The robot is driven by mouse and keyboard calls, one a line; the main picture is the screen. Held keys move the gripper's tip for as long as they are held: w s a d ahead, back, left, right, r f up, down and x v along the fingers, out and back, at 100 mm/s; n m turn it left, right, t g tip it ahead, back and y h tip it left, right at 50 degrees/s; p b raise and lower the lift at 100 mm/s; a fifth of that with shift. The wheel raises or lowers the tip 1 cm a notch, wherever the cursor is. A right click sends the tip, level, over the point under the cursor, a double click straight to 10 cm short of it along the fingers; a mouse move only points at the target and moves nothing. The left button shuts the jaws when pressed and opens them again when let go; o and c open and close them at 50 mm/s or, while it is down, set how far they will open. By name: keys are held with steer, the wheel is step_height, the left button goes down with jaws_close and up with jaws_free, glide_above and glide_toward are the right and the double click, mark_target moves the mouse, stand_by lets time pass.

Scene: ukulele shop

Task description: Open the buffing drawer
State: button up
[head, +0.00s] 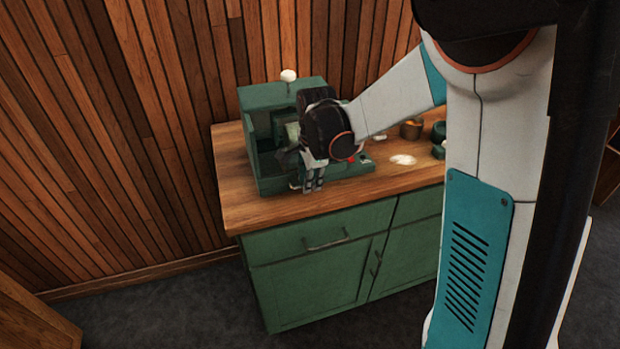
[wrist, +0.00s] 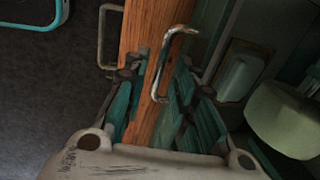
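A green bench unit (head: 306,86) stands on the wooden countertop, with an open-fronted bay at its left. A curved metal handle (wrist: 177,32) shows close in the wrist view, apparently on the unit's low front. My gripper (head: 313,184) is at the unit's front, pointing down. In the wrist view my gripper (wrist: 163,80) has its fingers apart, with the handle between them in the picture; contact cannot be told. My gripper hides part of the unit's front in the head view. No label naming the buffing drawer is readable.
A green cabinet (head: 310,275) below has its own drawer handle (head: 327,243), also in the wrist view (wrist: 103,38). A white patch (head: 403,159), a brown pot (head: 411,130) and green jars (head: 438,134) are on the right counter. A slatted wall stands behind.

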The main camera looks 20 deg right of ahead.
jaws_close()
steer(key=shift+s, duration=0.15)
steer(key=shift+c, duration=1.6)
jaws_free()
steer(key=s, duration=0.6)
steer(key=shift+s+p, duration=0.3)
steer(key=shift+s, duration=0.1)
steer(key=o, duration=0.5)
steer(key=shift+w+r, duration=0.1)
steer(key=shift+w, duration=0.05)
steer(key=shift+o, duration=0.7)
steer(key=shift+w, duration=0.2)
